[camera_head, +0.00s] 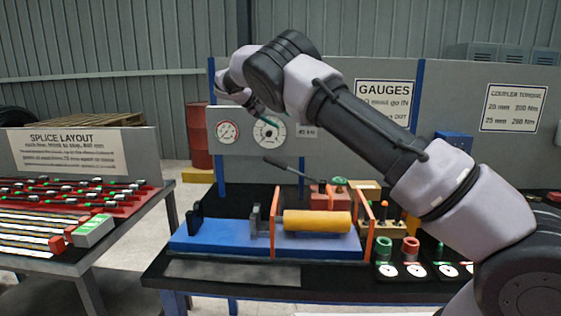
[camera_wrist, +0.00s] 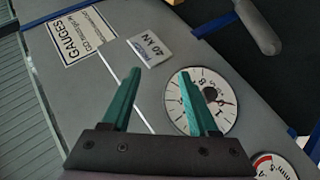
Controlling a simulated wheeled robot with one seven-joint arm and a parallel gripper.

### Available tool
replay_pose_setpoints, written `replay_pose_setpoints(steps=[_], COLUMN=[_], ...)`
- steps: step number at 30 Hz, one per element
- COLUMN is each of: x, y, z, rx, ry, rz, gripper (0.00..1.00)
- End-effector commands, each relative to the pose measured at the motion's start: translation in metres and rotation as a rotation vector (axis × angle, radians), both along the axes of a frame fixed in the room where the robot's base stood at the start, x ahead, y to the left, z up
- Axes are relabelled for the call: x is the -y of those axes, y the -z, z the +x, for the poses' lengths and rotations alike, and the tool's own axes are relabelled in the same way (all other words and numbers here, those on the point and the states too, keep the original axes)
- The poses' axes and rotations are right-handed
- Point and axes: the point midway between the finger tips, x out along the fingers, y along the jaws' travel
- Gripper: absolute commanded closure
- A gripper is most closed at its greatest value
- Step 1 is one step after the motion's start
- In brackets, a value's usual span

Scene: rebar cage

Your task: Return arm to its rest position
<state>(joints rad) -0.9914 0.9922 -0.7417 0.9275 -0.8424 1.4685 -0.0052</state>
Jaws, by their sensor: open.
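My arm reaches from the lower right up over the bench in the head view, bent at the elbow. My gripper (camera_head: 262,113) is at its end, in front of the gauge panel and partly hidden by my wrist. In the wrist view my gripper (camera_wrist: 158,98) shows two green fingers spread apart with nothing between them. Behind the fingers is the grey panel with a white dial (camera_wrist: 202,101) and the GAUGES sign (camera_wrist: 78,33).
The bench (camera_head: 240,281) below holds a blue press bed (camera_head: 215,237) with a yellow cylinder (camera_head: 317,221), orange uprights and several ringed parts. A lever (camera_head: 288,168) rises behind it. At left stands the splice layout table (camera_head: 92,250) with several bars.

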Motion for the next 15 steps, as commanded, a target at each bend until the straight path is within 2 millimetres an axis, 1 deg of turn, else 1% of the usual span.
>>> replay_pose_setpoints(steps=[1, 2, 3, 5, 6, 8, 9, 11, 12, 14, 15], x=[0.039, 0.058, 0.081, 0.113, 0.133, 0.161, 0.178, 0.2, 0.214, 0.233, 0.243], y=[-0.014, -0.019, -0.025, -0.033, -0.038, -0.046, -0.051, -0.059, -0.064, -0.072, -0.077], z=[0.001, 0.0, -0.003, -0.011, -0.017, -0.029, -0.038, -0.054, -0.066, -0.085, -0.099], rx=[-0.029, -0.046, -0.066, -0.095, -0.112, -0.133, -0.144, -0.158, -0.164, -0.171, -0.174], ry=[0.048, 0.069, 0.095, 0.13, 0.151, 0.179, 0.194, 0.214, 0.225, 0.239, 0.247], rz=[0.073, 0.111, 0.164, 0.241, 0.294, 0.371, 0.423, 0.498, 0.548, 0.621, 0.669], gripper=[0.4, 0.4, 0.4, 0.4, 0.4, 0.4, 0.4, 0.4, 0.4, 0.4, 0.4])
